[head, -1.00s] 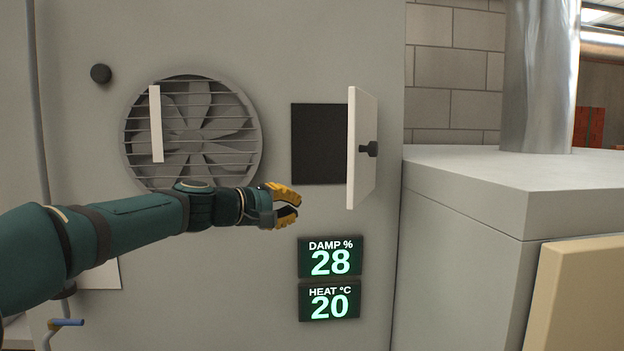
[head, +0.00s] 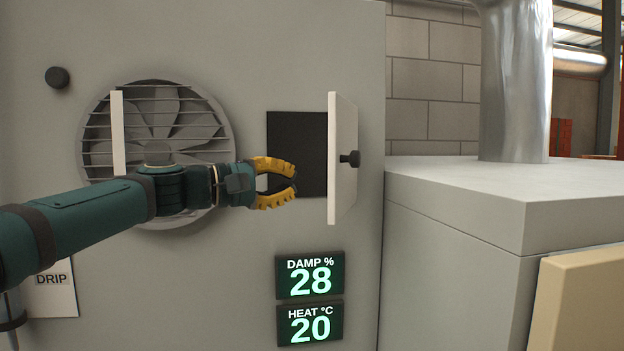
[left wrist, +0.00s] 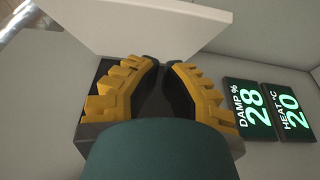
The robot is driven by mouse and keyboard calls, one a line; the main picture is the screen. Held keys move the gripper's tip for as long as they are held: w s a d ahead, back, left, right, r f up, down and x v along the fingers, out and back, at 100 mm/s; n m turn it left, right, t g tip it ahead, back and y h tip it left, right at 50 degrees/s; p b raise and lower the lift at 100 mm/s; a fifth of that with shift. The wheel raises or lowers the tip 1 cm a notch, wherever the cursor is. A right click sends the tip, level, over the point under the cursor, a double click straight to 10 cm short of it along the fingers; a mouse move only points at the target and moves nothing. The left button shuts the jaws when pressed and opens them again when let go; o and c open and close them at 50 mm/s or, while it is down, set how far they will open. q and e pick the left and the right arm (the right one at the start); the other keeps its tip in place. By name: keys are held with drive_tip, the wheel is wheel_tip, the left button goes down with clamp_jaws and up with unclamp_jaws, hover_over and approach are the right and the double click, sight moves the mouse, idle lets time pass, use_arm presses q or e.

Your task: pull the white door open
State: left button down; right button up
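The white door (head: 342,160) stands swung out from the grey cabinet wall, hinged at the right side of a dark square opening (head: 298,135). In the left wrist view the door (left wrist: 150,25) spans the top, beyond the fingertips. My left gripper (head: 294,182) has its yellow and black fingers apart and empty, in front of the lower part of the opening, left of the door and apart from it. It also shows in the left wrist view (left wrist: 163,72). My right gripper is not in view.
A round fan grille (head: 200,110) is on the wall at left, behind my left arm. Green-lit displays for damp (head: 310,276) and heat (head: 310,324) sit below the opening. A grey block (head: 480,210) with a metal pipe (head: 515,80) stands at right.

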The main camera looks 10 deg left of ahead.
sight(344, 158)
use_arm(q)
drive_tip(key=shift+w+d, duration=0.1)
drive_tip(key=shift+d, duration=2.3)
